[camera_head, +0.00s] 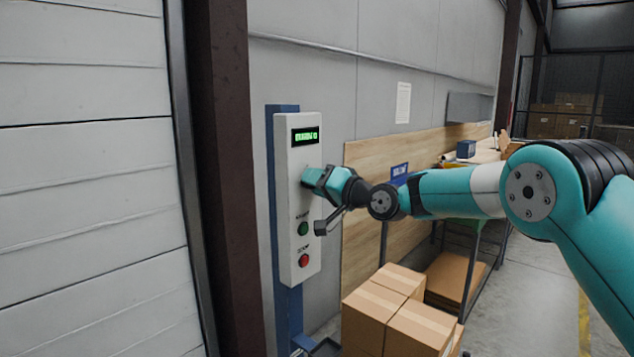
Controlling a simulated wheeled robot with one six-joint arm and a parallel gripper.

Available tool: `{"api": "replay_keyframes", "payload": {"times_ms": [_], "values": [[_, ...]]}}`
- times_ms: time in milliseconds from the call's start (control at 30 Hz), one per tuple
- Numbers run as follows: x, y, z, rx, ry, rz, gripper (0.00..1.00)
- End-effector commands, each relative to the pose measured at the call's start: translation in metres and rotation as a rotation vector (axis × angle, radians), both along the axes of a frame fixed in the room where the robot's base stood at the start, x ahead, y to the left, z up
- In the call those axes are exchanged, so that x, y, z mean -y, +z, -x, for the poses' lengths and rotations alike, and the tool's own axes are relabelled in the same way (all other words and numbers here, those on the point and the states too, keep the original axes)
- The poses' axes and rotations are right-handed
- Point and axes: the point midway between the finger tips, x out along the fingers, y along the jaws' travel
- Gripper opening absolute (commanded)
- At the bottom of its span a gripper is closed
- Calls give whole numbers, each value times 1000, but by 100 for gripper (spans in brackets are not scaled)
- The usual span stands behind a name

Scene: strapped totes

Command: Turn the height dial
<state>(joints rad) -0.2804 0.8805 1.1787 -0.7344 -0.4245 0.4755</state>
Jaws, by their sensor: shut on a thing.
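A white control box (292,250) is mounted on a blue post (277,190) at the left of the picture. It has a lit green display (305,135) at the top, whose text is too small to read surely. A green button (303,228) and a red button (303,261) sit lower on its face. My gripper (306,182) is at the box's face, between the display and the green button. It is shut on the height dial, which the jaws hide from view.
Several closed cardboard boxes (384,301) are stacked below my forearm. A workbench (486,156) with a blue item stands behind my arm along the wall. A dark steel column (227,180) stands left of the control box. Open floor lies at the right.

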Motion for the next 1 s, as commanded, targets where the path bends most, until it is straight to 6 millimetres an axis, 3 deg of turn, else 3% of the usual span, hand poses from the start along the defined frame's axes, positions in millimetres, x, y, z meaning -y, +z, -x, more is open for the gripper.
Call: {"api": "replay_keyframes", "payload": {"times_ms": [667,700,767,1000], "values": [[-1,-2,1,-48,3,-33,13],[-1,-2,1,-48,3,-33,46],[-1,-2,1,-46,2,-33,60],[0,-1,0,-45,0,-34,62]]}}
